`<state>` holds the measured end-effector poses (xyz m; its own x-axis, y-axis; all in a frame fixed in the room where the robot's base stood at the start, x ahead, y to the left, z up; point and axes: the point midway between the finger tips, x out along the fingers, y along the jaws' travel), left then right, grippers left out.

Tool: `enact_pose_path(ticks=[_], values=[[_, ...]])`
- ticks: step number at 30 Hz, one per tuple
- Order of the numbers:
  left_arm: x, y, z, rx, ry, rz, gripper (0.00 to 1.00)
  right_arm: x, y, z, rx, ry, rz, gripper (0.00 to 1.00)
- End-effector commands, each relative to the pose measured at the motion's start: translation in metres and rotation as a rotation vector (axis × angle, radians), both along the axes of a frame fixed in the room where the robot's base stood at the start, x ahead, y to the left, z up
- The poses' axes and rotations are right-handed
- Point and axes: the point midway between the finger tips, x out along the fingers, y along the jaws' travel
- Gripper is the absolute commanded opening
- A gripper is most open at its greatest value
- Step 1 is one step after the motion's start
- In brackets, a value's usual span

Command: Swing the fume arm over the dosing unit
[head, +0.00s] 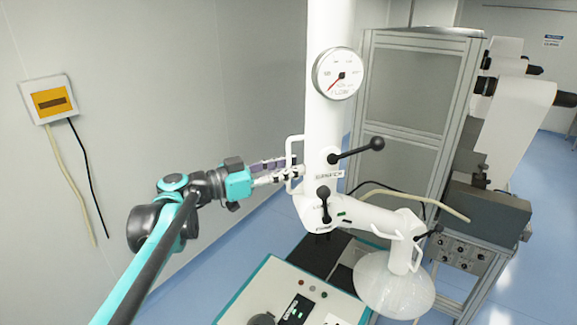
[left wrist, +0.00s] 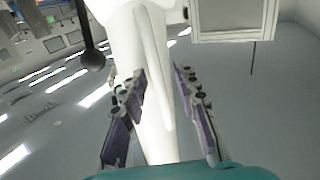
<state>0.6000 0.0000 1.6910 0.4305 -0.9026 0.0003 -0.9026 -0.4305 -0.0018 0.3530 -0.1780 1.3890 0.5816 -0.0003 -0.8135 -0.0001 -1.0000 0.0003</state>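The fume arm (head: 325,125) is a thick white tube with a round gauge, black knobs and a side elbow ending in a clear hood (head: 395,285) at lower right. A white loop handle (head: 291,150) sticks out from its left side. My left gripper (head: 290,170) is at this handle. In the left wrist view its purple-padded fingers (left wrist: 160,88) are apart, with a pale bar between them and gaps on both sides. A teal-edged cabinet (head: 282,280) with buttons stands below the arm; I cannot tell whether it is the dosing unit. My right gripper is not in view.
A grey-framed enclosure (head: 410,95) stands behind the fume arm. A grey control box (head: 485,225) and white rolls (head: 515,105) are at the right. A yellow-fronted wall box (head: 50,101) with hanging cables is at the left. Blue floor shows between the wall and the cabinet.

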Motion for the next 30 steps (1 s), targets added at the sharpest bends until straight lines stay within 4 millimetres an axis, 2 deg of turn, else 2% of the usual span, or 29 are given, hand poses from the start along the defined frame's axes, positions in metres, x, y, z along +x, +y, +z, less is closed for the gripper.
enact_pose_path(ticks=[2, 6, 30], values=[[-0.0001, 0.0002, -0.0002, 0.0, 0.0, 0.0, 0.3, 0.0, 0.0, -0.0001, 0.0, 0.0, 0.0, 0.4], [-0.0001, 0.0003, -0.0001, 0.0, 0.0, 0.0, 0.0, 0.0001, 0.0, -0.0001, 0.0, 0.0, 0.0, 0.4], [-0.0088, 0.0024, -0.0009, 0.002, 0.001, 0.052, 0.0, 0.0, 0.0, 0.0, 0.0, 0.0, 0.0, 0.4]])
